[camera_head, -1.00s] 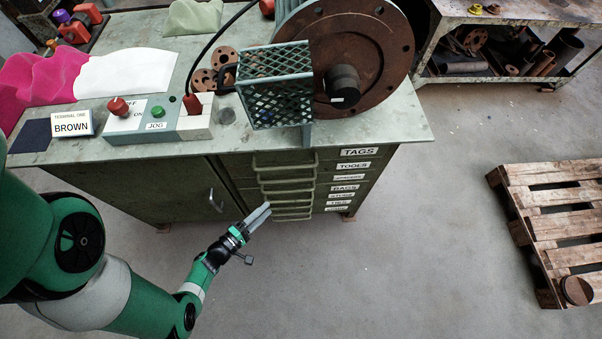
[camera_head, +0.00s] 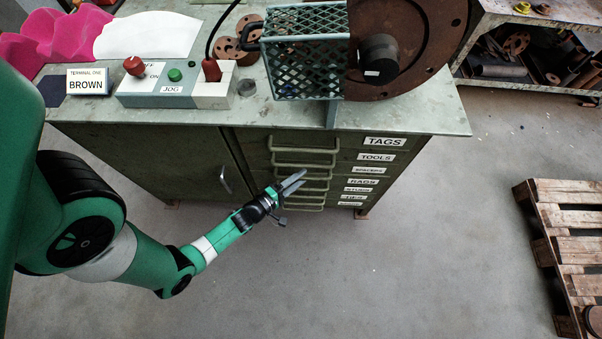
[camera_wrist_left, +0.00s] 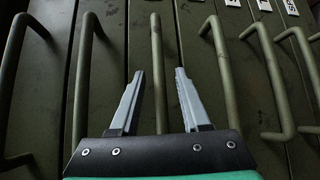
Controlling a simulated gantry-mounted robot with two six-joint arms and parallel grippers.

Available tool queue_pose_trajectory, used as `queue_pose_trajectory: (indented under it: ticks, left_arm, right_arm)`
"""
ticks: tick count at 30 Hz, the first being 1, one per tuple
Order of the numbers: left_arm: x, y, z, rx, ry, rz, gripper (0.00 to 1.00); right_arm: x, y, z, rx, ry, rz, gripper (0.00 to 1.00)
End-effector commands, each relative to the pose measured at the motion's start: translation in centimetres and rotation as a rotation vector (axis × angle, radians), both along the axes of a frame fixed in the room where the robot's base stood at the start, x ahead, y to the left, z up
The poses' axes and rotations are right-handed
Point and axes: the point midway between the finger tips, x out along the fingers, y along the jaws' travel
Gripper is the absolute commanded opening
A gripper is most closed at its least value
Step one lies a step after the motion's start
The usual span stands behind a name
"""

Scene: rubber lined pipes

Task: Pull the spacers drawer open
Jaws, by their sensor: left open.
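The spacers drawer carries the third label (camera_head: 369,170) from the top on the green cabinet front, and looks shut. In the left wrist view its handle (camera_wrist_left: 156,45) appears as the upright bar third from the left. My left gripper (camera_head: 300,182) is open at the stack of handles. In the wrist view its two fingers (camera_wrist_left: 159,74) point at the drawer front, one on each side of that handle. No grip on it shows. I cannot tell how deep the bar lies between the fingers. My right gripper is not in view.
Neighbouring handles (camera_wrist_left: 87,70) and (camera_wrist_left: 222,75) stand close on either side of the fingers. A cabinet door with a handle (camera_head: 224,180) is to the left. The bench top holds a control box (camera_head: 165,92) and a mesh guard (camera_head: 305,60). The floor to the right is clear up to a pallet (camera_head: 570,220).

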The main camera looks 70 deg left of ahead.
Motion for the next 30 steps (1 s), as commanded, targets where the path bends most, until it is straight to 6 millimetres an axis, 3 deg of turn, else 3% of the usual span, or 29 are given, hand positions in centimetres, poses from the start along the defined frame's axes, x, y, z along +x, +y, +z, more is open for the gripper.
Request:
queue_pose_trajectory:
  ticks: [11, 19, 30]
  left_arm:
    - [0.91, 0.40, -0.05, -0.001, 0.000, 0.001, 0.47]
    - [0.89, 0.40, -0.05, 0.000, 0.000, 0.001, 0.00]
    - [0.88, 0.40, -0.04, 0.000, -0.001, 0.001, 0.00]
  right_arm:
    - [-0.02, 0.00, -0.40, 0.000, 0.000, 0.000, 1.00]
    - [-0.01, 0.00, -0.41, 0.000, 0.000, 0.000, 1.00]
    - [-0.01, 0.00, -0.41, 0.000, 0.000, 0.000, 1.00]
